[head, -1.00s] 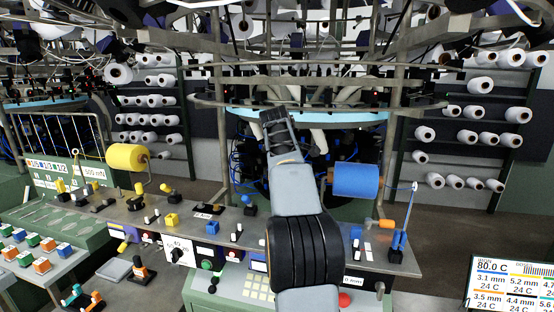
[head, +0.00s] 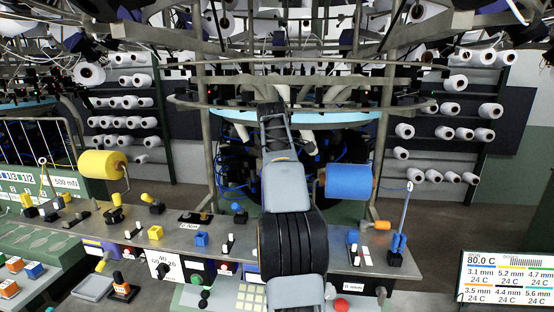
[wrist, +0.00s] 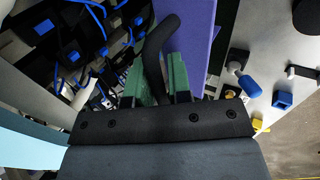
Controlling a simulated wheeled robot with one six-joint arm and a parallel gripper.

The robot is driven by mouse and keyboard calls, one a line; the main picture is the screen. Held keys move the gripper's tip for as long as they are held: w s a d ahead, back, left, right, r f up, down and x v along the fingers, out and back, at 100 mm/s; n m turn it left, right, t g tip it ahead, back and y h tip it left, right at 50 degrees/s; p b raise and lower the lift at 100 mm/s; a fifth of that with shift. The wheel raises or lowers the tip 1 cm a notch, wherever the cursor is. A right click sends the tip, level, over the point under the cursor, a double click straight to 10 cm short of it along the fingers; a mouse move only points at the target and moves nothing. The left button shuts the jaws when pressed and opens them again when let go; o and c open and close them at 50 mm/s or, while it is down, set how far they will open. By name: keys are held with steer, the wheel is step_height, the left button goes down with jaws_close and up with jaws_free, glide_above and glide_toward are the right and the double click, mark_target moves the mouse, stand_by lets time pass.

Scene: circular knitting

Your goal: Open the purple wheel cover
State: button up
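In the wrist view, the purple cover (wrist: 184,42) shows as a narrow, slanting panel just beyond my fingers. A dark, bent handle (wrist: 156,46) rises in front of its left edge and runs down between my fingers. My gripper (wrist: 156,78) has two green fingers, one on each side of the handle, and the handle appears to fill the gap. In the head view, my arm hides the fingers and the handle, and I cannot make out the purple cover there.
Blue cables and dark boxes (wrist: 75,55) lie left of the cover. The grey control panel (head: 175,228) holds knobs and switches. A yellow spool (head: 103,163) and a blue spool (head: 348,178) stand above it. A screen (head: 507,277) is at lower right.

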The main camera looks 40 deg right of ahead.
steer(key=shift+o, duration=0.2)
steer(key=shift+r, duration=0.1)
steer(key=shift+s+a+r, duration=0.1)
steer(key=shift+a+r, duration=0.05)
steer(key=shift+r, duration=0.25)
steer(key=s+a+r+b, duration=0.3)
steer(key=s+a+b, duration=0.3)
steer(key=a, duration=0.5)
steer(key=shift+s+a+r, duration=0.2)
steer(key=shift+s, duration=1.05)
